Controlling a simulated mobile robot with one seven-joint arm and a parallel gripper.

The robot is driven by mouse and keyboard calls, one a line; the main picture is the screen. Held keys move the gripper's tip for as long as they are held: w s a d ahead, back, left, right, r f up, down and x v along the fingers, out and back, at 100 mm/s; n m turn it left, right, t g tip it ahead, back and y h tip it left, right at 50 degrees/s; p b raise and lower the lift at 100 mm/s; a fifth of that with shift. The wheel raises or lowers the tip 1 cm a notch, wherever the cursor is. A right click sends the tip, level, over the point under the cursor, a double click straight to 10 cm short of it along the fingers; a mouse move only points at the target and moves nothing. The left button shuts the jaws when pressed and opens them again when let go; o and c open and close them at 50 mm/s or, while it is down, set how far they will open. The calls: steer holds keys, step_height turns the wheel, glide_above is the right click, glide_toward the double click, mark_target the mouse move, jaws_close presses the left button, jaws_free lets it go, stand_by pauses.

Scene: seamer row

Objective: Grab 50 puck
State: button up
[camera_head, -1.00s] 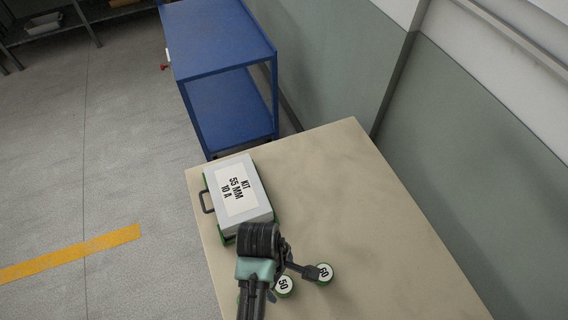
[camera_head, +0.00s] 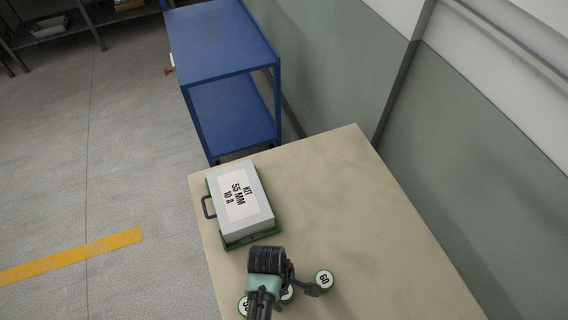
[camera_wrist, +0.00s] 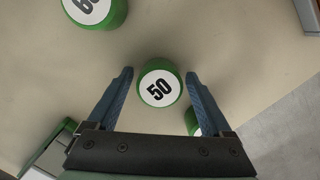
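The green 50 puck (camera_wrist: 160,88), with a white top and black number, stands on the beige table between my gripper's fingertips (camera_wrist: 160,75) in the wrist view. The fingers are apart, with a gap showing on each side of the puck. In the head view my arm and gripper hide most of the 50 puck (camera_head: 288,295). The green 60 puck (camera_head: 323,280) stands just to its right and shows at the top left of the wrist view (camera_wrist: 97,12). A third green puck (camera_head: 244,307) is partly hidden by my arm; its number is unclear.
A grey-topped kit case (camera_head: 240,200) marked "KIT 55 MM 10 A", with green base and dark handle, lies on the table's left side. The table (camera_head: 370,220) is bare to the right. A blue cart (camera_head: 222,45) stands beyond it, beside the wall.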

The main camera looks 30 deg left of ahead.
steer(key=c, duration=1.2)
steer(key=shift+c, duration=0.2)
